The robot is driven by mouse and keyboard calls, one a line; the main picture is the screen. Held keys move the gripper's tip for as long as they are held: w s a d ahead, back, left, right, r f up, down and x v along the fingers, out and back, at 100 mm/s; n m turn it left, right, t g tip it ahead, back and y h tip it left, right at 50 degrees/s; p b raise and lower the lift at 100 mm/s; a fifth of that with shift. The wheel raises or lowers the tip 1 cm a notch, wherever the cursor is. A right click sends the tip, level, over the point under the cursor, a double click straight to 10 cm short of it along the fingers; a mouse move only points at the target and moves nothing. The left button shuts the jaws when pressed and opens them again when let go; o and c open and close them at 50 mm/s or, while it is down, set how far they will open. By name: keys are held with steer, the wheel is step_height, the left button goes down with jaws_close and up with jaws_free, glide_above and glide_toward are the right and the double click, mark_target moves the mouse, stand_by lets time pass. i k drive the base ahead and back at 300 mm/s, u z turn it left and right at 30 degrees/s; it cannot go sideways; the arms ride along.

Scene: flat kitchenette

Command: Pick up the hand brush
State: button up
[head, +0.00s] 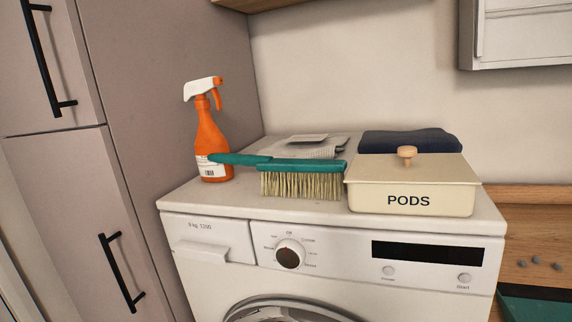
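The hand brush (301,165) has a teal handle and back with pale bristles pointing down. It rests on the white top of the washing machine (365,226), near the front edge. Its handle points left and passes in front of the orange spray bottle (208,137). Its right end is right beside the cream PODS box (409,187); I cannot tell if they touch. My gripper is not in the head view.
A tall cabinet (165,90) stands close on the left. A wall unit (516,35) hangs upper right. The front left of the top is clear.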

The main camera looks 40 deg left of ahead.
mark_target(262, 163)
steer(key=u, duration=0.05)
steer(key=i, duration=1)
steer(key=z, duration=0.05)
